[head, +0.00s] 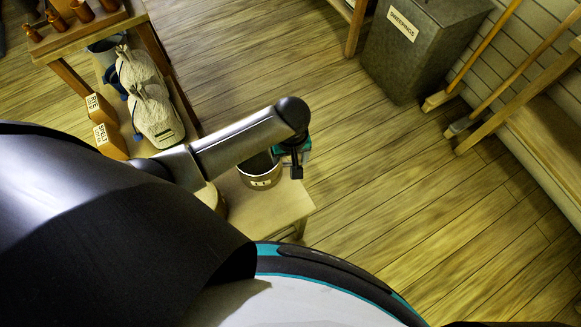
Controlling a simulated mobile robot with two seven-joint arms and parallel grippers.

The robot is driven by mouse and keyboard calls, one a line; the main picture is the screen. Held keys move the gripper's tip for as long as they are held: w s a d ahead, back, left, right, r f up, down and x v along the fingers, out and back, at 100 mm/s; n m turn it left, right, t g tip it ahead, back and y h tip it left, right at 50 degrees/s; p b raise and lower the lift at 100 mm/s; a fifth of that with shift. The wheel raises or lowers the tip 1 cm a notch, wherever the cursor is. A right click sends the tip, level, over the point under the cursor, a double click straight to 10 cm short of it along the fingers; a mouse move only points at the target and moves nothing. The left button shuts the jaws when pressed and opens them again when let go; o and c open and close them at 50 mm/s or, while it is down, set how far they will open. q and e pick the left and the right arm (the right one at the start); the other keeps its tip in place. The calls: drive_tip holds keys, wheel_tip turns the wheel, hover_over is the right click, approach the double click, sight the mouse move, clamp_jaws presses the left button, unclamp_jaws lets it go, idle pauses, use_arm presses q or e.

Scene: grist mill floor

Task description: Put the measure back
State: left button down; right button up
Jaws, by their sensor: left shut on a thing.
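The measure (261,180), a round metal cup with a pale label on its front, shows at the small wooden table's (277,207) far edge. Part of its top is hidden by my left arm. My left gripper (294,168) points down at the measure's right side and is shut on it. I cannot tell whether the measure rests on the table or hangs just above it. My right gripper is not in view.
A round pale-rimmed thing (212,197) stands left of the measure, partly hidden. A wooden shelf at upper left holds tied sacks (152,112) and labelled boxes (109,141). A grey sweepings bin (418,45) and brooms (476,62) stand at upper right. The plank floor between is clear.

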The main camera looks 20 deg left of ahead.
sight(291, 164)
use_arm(q)
wheel_tip(291, 164, down, 4)
drive_tip(key=shift+r+b, duration=0.2)
drive_tip(key=shift+b, duration=0.65)
drive_tip(key=shift+f, duration=0.45)
drive_tip(key=shift+c, duration=2.2)
unclamp_jaws()
drive_tip(key=shift+f, duration=0.15)
drive_tip(key=o, duration=0.4)
drive_tip(key=shift+o, duration=0.2)
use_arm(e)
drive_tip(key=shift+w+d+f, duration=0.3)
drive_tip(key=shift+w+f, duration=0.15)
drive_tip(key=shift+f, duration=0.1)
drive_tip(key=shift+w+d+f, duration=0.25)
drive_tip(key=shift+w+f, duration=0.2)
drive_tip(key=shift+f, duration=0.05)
